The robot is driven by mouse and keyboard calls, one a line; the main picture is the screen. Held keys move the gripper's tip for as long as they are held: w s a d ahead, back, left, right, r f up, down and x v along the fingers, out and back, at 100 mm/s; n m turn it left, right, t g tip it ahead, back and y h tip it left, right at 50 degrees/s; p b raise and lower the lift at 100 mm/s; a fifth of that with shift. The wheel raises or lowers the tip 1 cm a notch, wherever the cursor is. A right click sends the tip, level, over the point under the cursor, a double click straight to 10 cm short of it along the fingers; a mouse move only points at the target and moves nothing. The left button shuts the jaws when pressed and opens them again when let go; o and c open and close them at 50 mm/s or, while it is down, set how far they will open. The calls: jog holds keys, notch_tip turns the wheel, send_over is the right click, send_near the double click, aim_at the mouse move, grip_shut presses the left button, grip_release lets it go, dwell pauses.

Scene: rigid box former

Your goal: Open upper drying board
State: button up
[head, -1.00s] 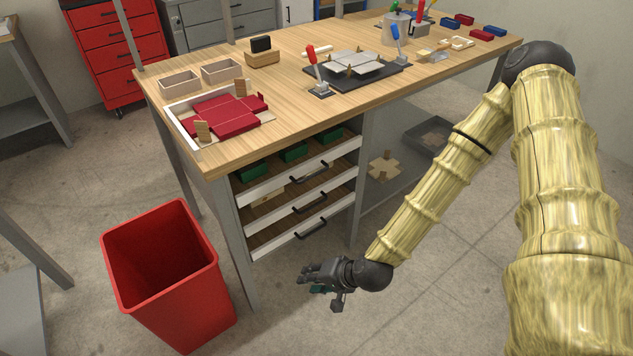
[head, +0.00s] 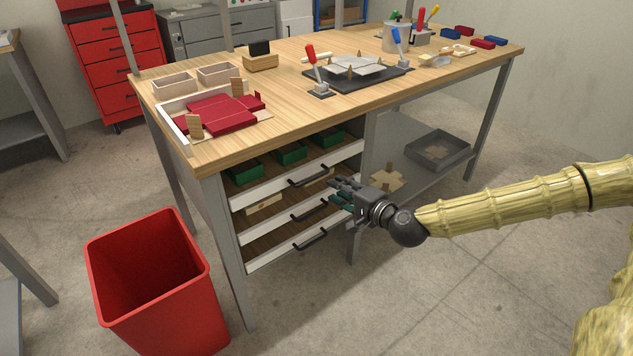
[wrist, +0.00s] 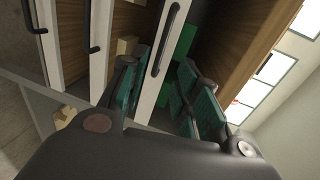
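The upper drying board (head: 262,190) is the top of three white-fronted boards under the workbench. Its dark bar handle (head: 309,176) is on the front; green boxes (head: 291,153) sit on it. Its front edge looks roughly in line with the boards below. My gripper (head: 338,190) is just right of that handle, in front of the rack. In the wrist view, turned on its side, the open fingers (wrist: 165,88) lie on either side of the upper board's white front (wrist: 150,88), with the handle (wrist: 168,38) beyond the tips. Contact cannot be told.
The middle board's handle (head: 310,208) and lower board's handle (head: 312,238) are close below my gripper. A red bin (head: 150,285) stands left on the floor. A bench leg (head: 355,243) is below my gripper. A grey tray (head: 437,151) lies on the shelf at right. Floor in front is clear.

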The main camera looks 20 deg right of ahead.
aim_at(316, 177)
jog(key=shift+b+x, duration=0.6)
jog(key=shift+x, duration=4.75)
jog(key=shift+r, duration=0.1)
grip_shut()
